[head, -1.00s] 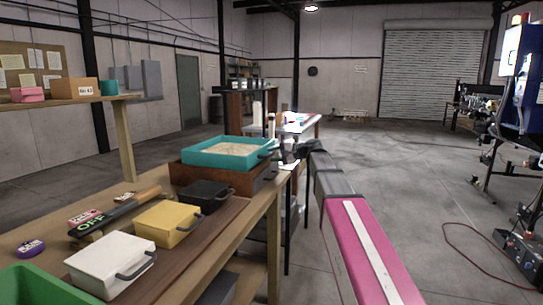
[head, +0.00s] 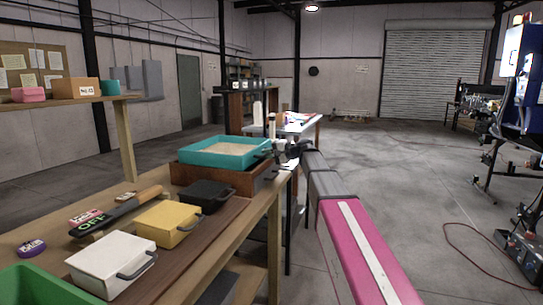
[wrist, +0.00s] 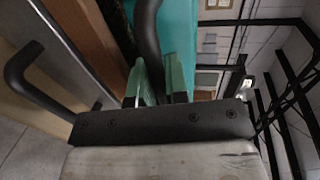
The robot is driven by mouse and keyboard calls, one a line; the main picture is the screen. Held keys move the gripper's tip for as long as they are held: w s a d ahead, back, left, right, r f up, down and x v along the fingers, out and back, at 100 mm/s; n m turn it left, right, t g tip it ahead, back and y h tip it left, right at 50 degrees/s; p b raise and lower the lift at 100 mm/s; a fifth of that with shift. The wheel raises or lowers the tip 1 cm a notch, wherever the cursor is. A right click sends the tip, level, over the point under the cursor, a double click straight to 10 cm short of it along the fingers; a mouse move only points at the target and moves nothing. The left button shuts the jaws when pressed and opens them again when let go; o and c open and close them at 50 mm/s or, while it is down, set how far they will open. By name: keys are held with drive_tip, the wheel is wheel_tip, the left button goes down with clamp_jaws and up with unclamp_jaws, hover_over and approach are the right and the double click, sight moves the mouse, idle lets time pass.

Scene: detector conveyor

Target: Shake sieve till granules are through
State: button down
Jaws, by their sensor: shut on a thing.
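The teal sieve (head: 205,160) sits over a brown wooden box (head: 205,178) at the far end of the bench. Tan granules (head: 228,149) lie inside it; how many have passed through is hidden. My gripper (head: 277,148) is at the sieve's right side, shut on its dark handle. In the wrist view, the pale green fingers (wrist: 161,82) close on the dark curved handle (wrist: 147,35), with the teal sieve wall (wrist: 180,40) just beyond.
Black (head: 206,193), yellow (head: 168,222) and white (head: 108,262) handled boxes line the bench in front of the sieve. A green tray (head: 45,285) is at the near left. A dark paddle marked OFF (head: 95,222) lies left of the boxes. Open floor is right of the bench.

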sight(259, 153)
drive_tip(key=shift+r+x, duration=0.2)
drive_tip(key=shift+x, duration=0.8)
drive_tip(key=shift+r+x, duration=0.2)
drive_tip(key=shift+x, duration=0.75)
drive_tip(key=shift+w, duration=0.1)
drive_tip(key=c, duration=1.2)
unclamp_jaws()
drive_tip(key=shift+a, duration=0.2)
drive_tip(key=shift+o, duration=0.2)
drive_tip(key=shift+d, duration=0.15)
drive_tip(key=v, duration=1)
drive_tip(key=shift+d, duration=0.25)
